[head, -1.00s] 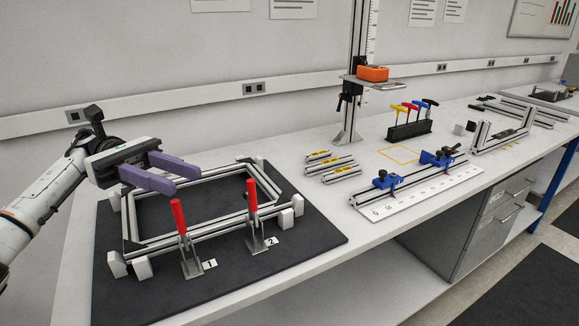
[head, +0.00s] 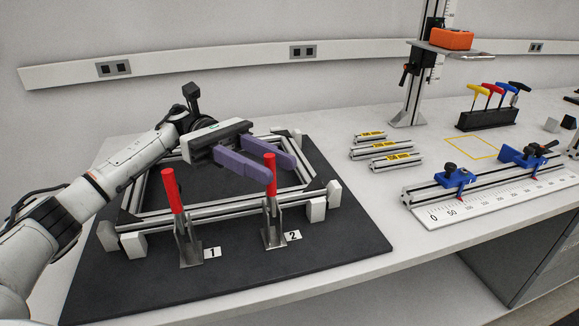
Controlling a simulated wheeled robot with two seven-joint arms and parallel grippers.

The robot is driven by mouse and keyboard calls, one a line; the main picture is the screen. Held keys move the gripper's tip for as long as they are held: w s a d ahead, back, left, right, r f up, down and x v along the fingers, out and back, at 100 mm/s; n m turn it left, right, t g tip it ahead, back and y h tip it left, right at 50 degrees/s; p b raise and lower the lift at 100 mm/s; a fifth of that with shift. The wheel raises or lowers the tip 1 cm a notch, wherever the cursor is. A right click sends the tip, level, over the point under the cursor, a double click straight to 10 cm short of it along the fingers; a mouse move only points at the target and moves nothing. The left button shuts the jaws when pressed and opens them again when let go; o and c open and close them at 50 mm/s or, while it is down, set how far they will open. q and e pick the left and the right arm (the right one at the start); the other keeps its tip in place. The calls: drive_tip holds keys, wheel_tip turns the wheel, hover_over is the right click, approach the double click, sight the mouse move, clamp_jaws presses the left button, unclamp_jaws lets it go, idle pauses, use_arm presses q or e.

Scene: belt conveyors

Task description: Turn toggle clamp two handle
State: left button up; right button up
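Toggle clamp two (head: 273,215) stands at the front rail of the frame, beside the label "2" (head: 293,236). Its red handle (head: 270,176) points upright. Toggle clamp one (head: 185,235), with its red handle (head: 172,190) also upright, stands to its left by the label "1" (head: 212,252). My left gripper (head: 282,168) has two purple fingers with a gap between them. It is open, above the frame and behind the handle of clamp two, which overlaps the fingers in the picture. I cannot tell whether they touch. My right gripper is not in view.
The aluminium frame (head: 222,208) with white corner blocks lies on a black mat (head: 335,252). Several short profiles (head: 385,153), a blue-clamped rail with a ruler (head: 470,207) and a hex-key holder (head: 488,118) stand to the right.

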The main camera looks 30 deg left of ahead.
sight(274, 167)
use_arm(q)
drive_tip(key=shift+s+d+p, duration=0.2)
drive_tip(key=shift+d+p, duration=0.2)
drive_tip(key=shift+d, duration=1.8)
clamp_jaws()
